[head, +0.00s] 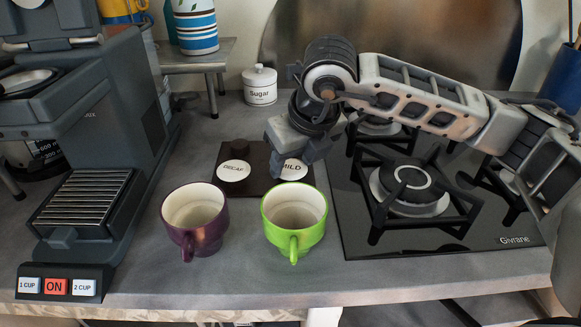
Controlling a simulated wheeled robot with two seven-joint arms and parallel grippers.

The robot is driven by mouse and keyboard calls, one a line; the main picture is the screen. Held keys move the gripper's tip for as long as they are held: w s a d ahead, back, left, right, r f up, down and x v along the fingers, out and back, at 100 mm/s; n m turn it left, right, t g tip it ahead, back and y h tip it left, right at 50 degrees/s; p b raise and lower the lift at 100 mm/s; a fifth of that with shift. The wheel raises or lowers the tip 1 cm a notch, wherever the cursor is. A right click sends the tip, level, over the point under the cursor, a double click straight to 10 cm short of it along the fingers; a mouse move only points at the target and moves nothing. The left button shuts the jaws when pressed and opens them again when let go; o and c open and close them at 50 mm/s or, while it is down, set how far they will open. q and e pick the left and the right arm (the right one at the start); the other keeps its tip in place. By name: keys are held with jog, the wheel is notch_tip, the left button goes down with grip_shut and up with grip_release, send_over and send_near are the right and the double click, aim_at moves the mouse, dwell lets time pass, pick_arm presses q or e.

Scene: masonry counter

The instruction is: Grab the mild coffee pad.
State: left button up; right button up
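The mild coffee pad (292,169) is a white disc marked "MILD" on a dark holder (263,187) on the counter. A second white pad marked "DECAF" (234,171) lies to its left on the same holder. My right gripper (289,168) reaches in from the right and hangs over the mild pad, its fingers pointing down. The fingers cover part of the pad and its lettering. I cannot tell whether they touch the pad or whether they are open or shut. My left gripper is not in view.
A purple cup (194,217) and a green cup (294,221) stand in front of the holder. A coffee machine (105,150) is at left, a gas hob (420,215) at right. A sugar jar (260,86) and a small shelf (196,58) stand behind.

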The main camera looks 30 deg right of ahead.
jog(key=shift+c, duration=0.6)
